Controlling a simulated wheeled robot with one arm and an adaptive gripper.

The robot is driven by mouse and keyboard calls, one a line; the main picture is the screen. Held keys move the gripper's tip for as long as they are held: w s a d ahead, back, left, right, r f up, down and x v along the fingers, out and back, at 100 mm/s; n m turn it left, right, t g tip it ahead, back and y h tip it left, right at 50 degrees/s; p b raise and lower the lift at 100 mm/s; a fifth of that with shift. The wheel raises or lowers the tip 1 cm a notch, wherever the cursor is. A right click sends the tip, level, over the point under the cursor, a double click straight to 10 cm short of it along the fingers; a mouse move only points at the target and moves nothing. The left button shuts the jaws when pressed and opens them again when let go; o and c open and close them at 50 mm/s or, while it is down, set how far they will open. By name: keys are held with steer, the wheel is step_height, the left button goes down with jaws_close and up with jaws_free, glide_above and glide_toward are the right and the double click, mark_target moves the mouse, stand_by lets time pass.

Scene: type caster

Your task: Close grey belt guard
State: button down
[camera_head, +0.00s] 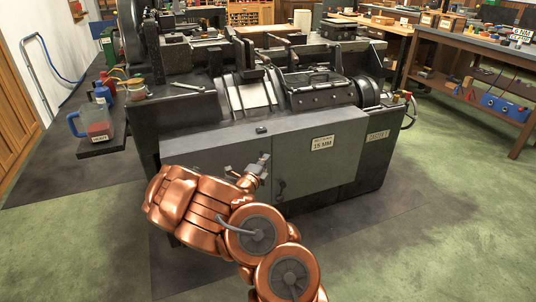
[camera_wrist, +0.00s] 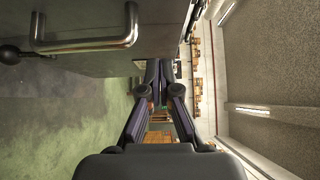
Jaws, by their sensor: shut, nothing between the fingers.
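The grey belt guard (camera_head: 320,155) is the panel on the front of the dark machine, with a "15 MM" label and a dark handle at its left edge. I cannot tell from the head view how far it stands open. My gripper (camera_head: 263,162) is in front of the machine at the guard's left edge, shut and empty. In the wrist view a grey panel with a bar handle (camera_wrist: 85,42) and a dark knob fills the upper left. My gripper's fingertips (camera_wrist: 158,68) are together beside that panel's edge; contact cannot be told.
A workbench (camera_head: 470,40) with tools stands at right. The green floor (camera_head: 440,200) in front and to the right is clear.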

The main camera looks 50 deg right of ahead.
steer(key=shift+v, duration=2.85)
steer(key=shift+s+d, duration=0.1)
steer(key=shift+s, duration=0.05)
